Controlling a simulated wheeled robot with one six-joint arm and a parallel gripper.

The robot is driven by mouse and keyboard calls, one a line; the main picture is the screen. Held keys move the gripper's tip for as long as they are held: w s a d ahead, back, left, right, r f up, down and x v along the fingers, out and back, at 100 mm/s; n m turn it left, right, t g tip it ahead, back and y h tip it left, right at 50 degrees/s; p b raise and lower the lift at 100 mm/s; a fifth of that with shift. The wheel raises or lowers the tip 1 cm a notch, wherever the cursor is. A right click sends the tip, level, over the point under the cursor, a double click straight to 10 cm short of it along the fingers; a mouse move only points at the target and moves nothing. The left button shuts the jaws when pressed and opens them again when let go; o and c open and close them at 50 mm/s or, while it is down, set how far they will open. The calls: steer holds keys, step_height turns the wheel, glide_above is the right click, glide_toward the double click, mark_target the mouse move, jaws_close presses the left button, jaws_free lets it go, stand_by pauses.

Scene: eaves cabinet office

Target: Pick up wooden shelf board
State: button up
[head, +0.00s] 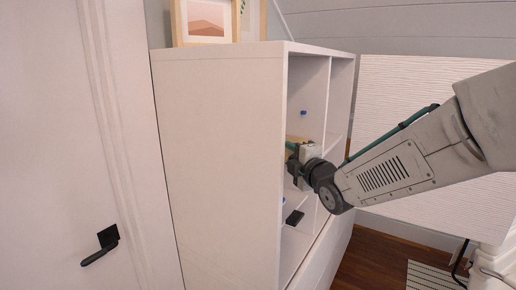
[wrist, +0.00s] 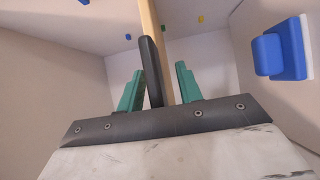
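The wooden shelf board (wrist: 152,22) is a narrow tan strip in the wrist view, running from the top edge down between my fingers. In the head view a small tan patch of it (head: 297,139) shows inside the white cabinet, mostly hidden by my gripper (head: 290,150). My gripper's two green fingers, also in the wrist view (wrist: 160,68), stand apart on either side of the board, with a gap at the right finger. A dark elongated piece (wrist: 150,68) lies between the left finger and the board; whether it touches either is unclear.
The white cabinet (head: 222,150) has upright dividers and side walls close around my gripper. A blue block on a pale plate (wrist: 268,55) is on the right in the wrist view. A black object (head: 294,217) lies lower in the cabinet. Framed pictures (head: 207,20) stand on top.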

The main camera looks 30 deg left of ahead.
jaws_close()
steer(key=shift+r, duration=0.1)
